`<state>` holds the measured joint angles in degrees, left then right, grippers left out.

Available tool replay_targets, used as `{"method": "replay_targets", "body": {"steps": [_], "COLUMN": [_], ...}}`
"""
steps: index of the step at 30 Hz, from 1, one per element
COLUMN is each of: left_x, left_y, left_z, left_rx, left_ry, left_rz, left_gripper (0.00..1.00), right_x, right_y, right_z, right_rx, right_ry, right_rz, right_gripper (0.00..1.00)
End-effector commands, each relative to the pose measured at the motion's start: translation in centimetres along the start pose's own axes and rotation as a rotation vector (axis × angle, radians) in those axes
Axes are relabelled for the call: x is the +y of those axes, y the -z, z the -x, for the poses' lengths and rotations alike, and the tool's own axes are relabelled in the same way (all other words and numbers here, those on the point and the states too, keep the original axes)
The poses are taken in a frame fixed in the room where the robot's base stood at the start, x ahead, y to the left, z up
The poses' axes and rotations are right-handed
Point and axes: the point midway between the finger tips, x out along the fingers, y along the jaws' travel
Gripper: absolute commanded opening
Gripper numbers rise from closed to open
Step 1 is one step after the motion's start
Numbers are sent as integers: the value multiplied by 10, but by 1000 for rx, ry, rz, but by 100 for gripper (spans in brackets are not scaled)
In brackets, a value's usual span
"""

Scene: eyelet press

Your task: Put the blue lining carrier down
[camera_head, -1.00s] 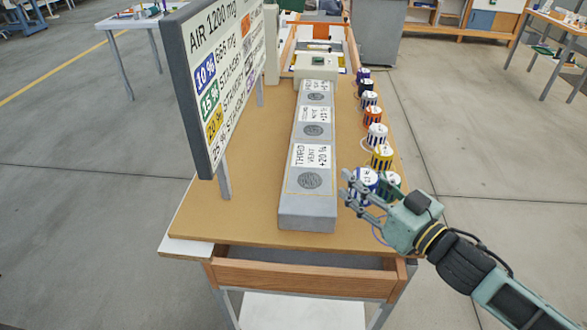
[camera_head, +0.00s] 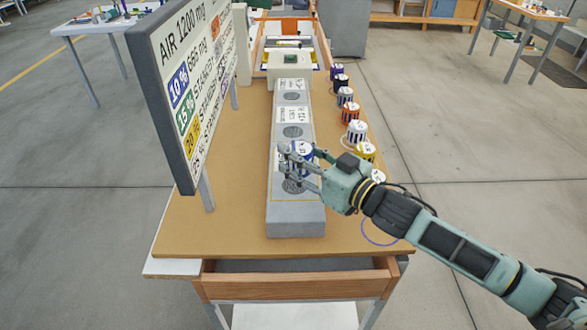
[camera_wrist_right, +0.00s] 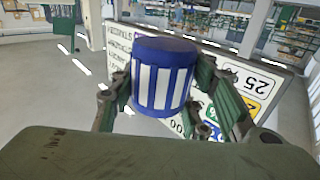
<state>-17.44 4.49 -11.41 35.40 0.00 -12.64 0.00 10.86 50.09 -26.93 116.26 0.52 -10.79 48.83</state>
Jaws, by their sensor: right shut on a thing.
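The blue lining carrier (camera_head: 301,148), a blue and white striped cylinder, is held in my right gripper (camera_head: 300,166). It is over the near end of the long grey block (camera_head: 296,218), above the near round dark pad (camera_head: 290,187) and its label, which it and the fingers partly cover. I cannot tell whether its bottom touches the block. In the right wrist view the carrier (camera_wrist_right: 163,85) sits between the green fingers, its blue end and white stripes showing. My left gripper is not in view.
A large sign (camera_head: 190,85) stands left of the block. The tabletop (camera_head: 190,230) is bare at near left. A thin blue loop (camera_head: 378,243) hangs below my right wrist.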

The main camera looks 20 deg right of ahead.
Motion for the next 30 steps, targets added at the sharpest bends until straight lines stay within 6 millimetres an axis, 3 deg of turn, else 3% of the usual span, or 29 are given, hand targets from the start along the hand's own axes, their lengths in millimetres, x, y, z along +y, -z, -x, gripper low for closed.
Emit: {"method": "replay_targets", "body": {"steps": [7,15,23,24,30], "left_x": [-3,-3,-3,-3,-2], "left_y": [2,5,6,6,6], "left_z": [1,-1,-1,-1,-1], "left_rx": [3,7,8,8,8], "left_ry": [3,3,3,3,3], "left_rz": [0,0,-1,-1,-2], "left_gripper": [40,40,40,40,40], "right_x": [-9,-8,-8,-8,-8], "right_y": [-13,-48,-49,-50,-49], "right_z": [-10,-9,-9,-9,-9], "right_rx": [-1,-1,0,-1,-1], "right_ry": [-1,-1,-1,-1,-1], "right_rz": [2,-1,2,2,2], "right_gripper": [16,16,16,44,61]}}
